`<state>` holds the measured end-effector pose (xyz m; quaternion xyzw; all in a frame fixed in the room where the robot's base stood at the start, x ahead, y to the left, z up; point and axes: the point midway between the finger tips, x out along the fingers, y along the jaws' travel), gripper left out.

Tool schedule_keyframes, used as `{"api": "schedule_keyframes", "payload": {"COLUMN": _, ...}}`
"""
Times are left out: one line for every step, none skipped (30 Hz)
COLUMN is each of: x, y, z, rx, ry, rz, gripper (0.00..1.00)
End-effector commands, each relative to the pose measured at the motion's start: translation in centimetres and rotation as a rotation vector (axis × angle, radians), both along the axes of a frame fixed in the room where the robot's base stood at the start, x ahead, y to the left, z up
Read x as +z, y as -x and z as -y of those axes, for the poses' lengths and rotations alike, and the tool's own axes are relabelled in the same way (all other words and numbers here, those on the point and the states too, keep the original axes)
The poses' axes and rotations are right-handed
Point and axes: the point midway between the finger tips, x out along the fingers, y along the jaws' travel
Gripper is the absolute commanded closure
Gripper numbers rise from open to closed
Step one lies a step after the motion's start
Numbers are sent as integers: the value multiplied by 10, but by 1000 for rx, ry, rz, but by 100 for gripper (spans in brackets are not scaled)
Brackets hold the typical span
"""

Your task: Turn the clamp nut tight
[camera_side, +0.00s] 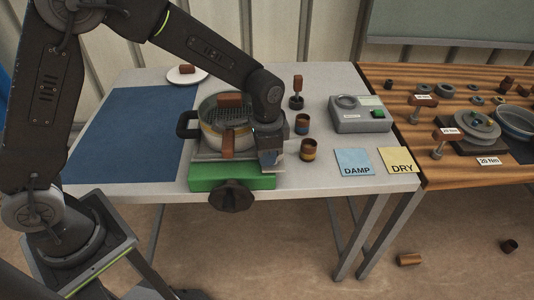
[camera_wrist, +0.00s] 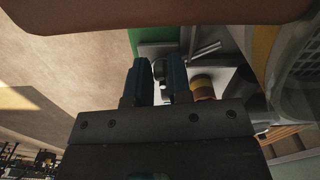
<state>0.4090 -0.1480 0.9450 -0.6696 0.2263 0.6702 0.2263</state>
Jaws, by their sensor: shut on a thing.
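My gripper (camera_side: 270,163) points down at the right front corner of the metal plate on the green base (camera_side: 215,182). In the wrist view its two blue-tipped fingers (camera_wrist: 158,80) are shut on a small dark and metallic piece, which looks like the clamp nut (camera_wrist: 159,70). In the side view the fingers and arm hide the nut. A round metal pot (camera_side: 211,112) with a dark side handle and a brown block on top sits on the plate. How tight the nut is cannot be told.
A black knob (camera_side: 232,197) sticks out from the green base's front. Brown cups (camera_side: 309,149) stand close to the right of my gripper. A grey device (camera_side: 361,116) and blue and yellow cards lie farther right. The blue mat (camera_side: 125,135) at left is clear.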

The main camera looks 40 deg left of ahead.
Motion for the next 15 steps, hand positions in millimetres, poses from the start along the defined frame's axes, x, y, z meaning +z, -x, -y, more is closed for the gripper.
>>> {"api": "schedule_keyframes", "payload": {"x": 1, "y": -1, "z": 0, "rx": -40, "ry": 1, "rz": 3, "gripper": 100}}
{"api": "schedule_keyframes", "payload": {"x": 1, "y": -2, "z": -1, "rx": -63, "ry": 1, "rz": 3, "gripper": 100}}
{"api": "schedule_keyframes", "payload": {"x": 1, "y": -2, "z": -1, "rx": -94, "ry": 1, "rz": 3, "gripper": 100}}
{"api": "schedule_keyframes", "payload": {"x": 1, "y": -2, "z": -1, "rx": -116, "ry": 1, "rz": 3, "gripper": 100}}
{"api": "schedule_keyframes", "payload": {"x": 1, "y": -2, "z": -1, "rx": -138, "ry": 1, "rz": 3, "gripper": 100}}
{"api": "schedule_keyframes", "payload": {"x": 1, "y": -3, "z": -2, "rx": -165, "ry": 1, "rz": 3, "gripper": 100}}
{"api": "schedule_keyframes", "payload": {"x": 1, "y": -3, "z": -2, "rx": -183, "ry": 1, "rz": 3, "gripper": 100}}
{"api": "schedule_keyframes", "payload": {"x": 1, "y": -3, "z": -2, "rx": -201, "ry": 1, "rz": 3, "gripper": 100}}
{"api": "schedule_keyframes", "payload": {"x": 1, "y": -3, "z": -2, "rx": -223, "ry": 1, "rz": 3, "gripper": 100}}
{"api": "schedule_keyframes", "payload": {"x": 1, "y": -4, "z": -2, "rx": -238, "ry": 1, "rz": 3, "gripper": 100}}
{"api": "schedule_keyframes", "payload": {"x": 1, "y": -4, "z": -3, "rx": -253, "ry": 1, "rz": 3, "gripper": 100}}
{"api": "schedule_keyframes", "payload": {"x": 1, "y": -4, "z": -3, "rx": -269, "ry": 2, "rz": 4, "gripper": 100}}
{"api": "schedule_keyframes", "payload": {"x": 1, "y": -4, "z": -3, "rx": -281, "ry": 2, "rz": 4, "gripper": 100}}
{"api": "schedule_keyframes", "payload": {"x": 1, "y": -4, "z": -3, "rx": -291, "ry": 2, "rz": 4, "gripper": 100}}
{"api": "schedule_keyframes", "payload": {"x": 1, "y": -4, "z": -3, "rx": -304, "ry": 2, "rz": 4, "gripper": 100}}
